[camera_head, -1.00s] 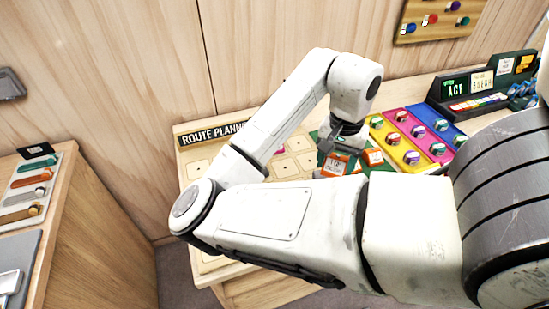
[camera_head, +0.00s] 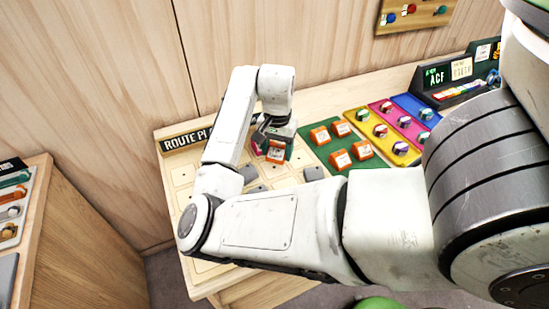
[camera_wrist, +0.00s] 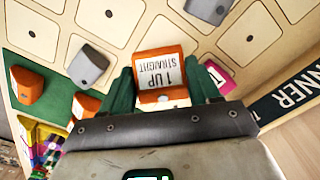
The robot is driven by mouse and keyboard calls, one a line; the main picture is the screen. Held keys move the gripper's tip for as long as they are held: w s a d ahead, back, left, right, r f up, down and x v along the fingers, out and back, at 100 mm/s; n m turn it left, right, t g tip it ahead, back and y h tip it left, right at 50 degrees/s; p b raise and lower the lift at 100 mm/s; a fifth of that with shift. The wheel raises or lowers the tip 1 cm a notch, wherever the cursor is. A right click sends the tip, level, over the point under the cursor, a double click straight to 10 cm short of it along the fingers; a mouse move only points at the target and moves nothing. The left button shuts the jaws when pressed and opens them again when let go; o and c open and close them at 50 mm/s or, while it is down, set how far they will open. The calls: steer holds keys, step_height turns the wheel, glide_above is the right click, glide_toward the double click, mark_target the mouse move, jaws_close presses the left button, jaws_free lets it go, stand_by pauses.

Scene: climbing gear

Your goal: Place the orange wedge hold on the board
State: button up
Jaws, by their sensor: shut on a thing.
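My gripper (camera_head: 274,150) is shut on an orange wedge-shaped block (camera_wrist: 162,72) with a white label reading "1 UP STRAIGHT". The green fingers (camera_wrist: 165,92) stand on either side of it in the wrist view. The block also shows below my gripper in the head view (camera_head: 275,153). It is over the far part of the pale Route Planner board (camera_head: 180,175), which has square cells. Whether it touches the board I cannot tell. My forearm hides part of the board in the head view.
Grey blocks (camera_head: 248,173) sit on the board; another (camera_head: 313,173) is near the green mat (camera_head: 318,152). Several orange labelled blocks (camera_head: 341,160) stand on that mat. A pink-edged tile (camera_wrist: 222,78) lies close to one finger. Coloured strips with knobs (camera_head: 382,130) are farther right.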

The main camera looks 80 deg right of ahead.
mark_target(275, 166)
steer(key=shift+w+d+f, duration=0.2)
steer(key=shift+w+f, duration=0.15)
steer(key=shift+f, duration=0.15)
steer(key=shift+f+p, duration=0.35)
steer(key=shift+f, duration=1.25)
steer(key=shift+f, duration=0.2)
steer(key=o, duration=1.2)
steer(key=shift+c, duration=0.2)
steer(key=shift+r, duration=0.1)
step_height(275, 166, up, 12)
steer(key=shift+r, duration=0.1)
